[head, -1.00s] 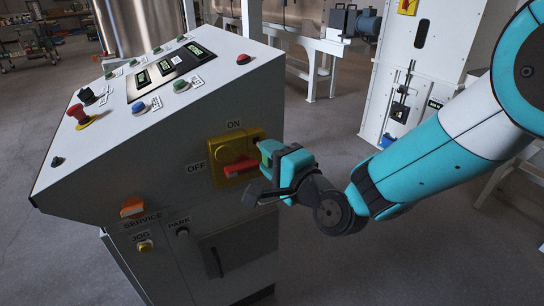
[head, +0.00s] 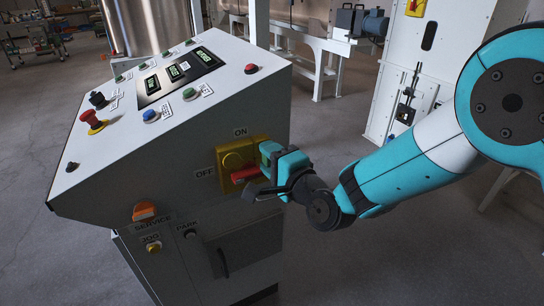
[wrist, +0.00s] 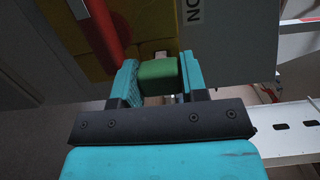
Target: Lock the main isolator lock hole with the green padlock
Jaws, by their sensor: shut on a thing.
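My gripper (wrist: 158,85) is shut on the green padlock (wrist: 158,76), which sits between its two teal fingers in the wrist view. In the head view my gripper (head: 270,160) is at the right edge of the main isolator's yellow plate (head: 229,157), in front of it. The red isolator handle (head: 245,175) lies below and left of the fingers. It also shows in the wrist view as a red bar (wrist: 103,28), left of the padlock. The lock hole and the padlock's shackle end are hidden or too small to tell, as is any contact with the plate.
The isolator is on the side of a grey control console (head: 180,120) with buttons, displays and a red emergency stop (head: 93,120). An orange SERVICE switch (head: 143,212) is below left. A white cabinet (head: 425,60) stands behind my arm. Floor to the right is open.

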